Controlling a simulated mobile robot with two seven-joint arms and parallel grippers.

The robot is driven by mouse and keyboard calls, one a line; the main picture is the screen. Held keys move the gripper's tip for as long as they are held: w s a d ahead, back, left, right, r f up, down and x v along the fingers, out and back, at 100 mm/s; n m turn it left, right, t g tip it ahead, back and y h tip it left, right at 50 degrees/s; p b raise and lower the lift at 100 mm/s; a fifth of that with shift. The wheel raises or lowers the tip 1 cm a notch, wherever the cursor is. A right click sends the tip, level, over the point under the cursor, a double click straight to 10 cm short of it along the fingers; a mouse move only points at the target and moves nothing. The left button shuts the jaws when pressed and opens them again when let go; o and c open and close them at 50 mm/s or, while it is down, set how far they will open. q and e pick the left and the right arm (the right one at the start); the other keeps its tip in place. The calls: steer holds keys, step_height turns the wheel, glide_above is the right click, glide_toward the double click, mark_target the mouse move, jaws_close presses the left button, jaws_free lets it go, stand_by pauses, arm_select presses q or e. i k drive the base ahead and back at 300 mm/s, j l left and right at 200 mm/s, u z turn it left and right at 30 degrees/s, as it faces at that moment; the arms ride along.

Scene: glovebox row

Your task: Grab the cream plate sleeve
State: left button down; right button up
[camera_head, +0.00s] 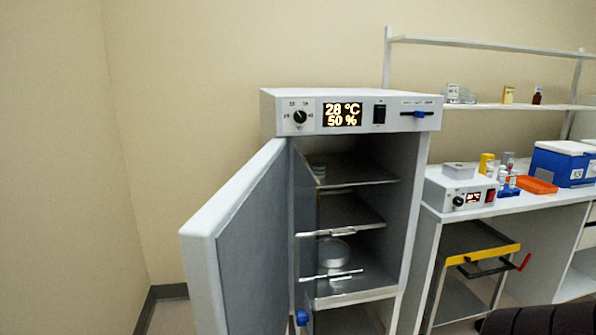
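I cannot pick out a cream plate sleeve with certainty. The grey incubator (352,114) stands in the middle with its door (235,235) swung open to the left. A pale round stack or dish (333,252) sits on a lower shelf inside, partly behind a metal rail.
A bench on the right holds a small grey heater box (460,192), an orange tray (537,185) and a blue cooler (562,166). A yellow-edged cart (483,254) stands under it. Wall shelves (480,104) hold small bottles. The open door blocks the incubator's left side.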

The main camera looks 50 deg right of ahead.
mark_target(318, 170)
steer(key=k+l+u, duration=0.2)
steer(key=l, duration=0.2)
steer(key=l+u, duration=0.2)
steer(key=l, duration=0.25)
steer(key=k+l+u, duration=0.15)
steer(key=l, duration=0.2)
steer(key=k+l+u, duration=0.2)
steer(key=l, duration=0.2)
steer(key=k+l, duration=0.2)
steer(key=l, duration=0.2)
steer(key=k+l, duration=0.2)
steer(key=l, duration=0.15)
steer(key=k+l+u, duration=0.1)
steer(key=l, duration=0.3)
steer(key=k+l, duration=0.35)
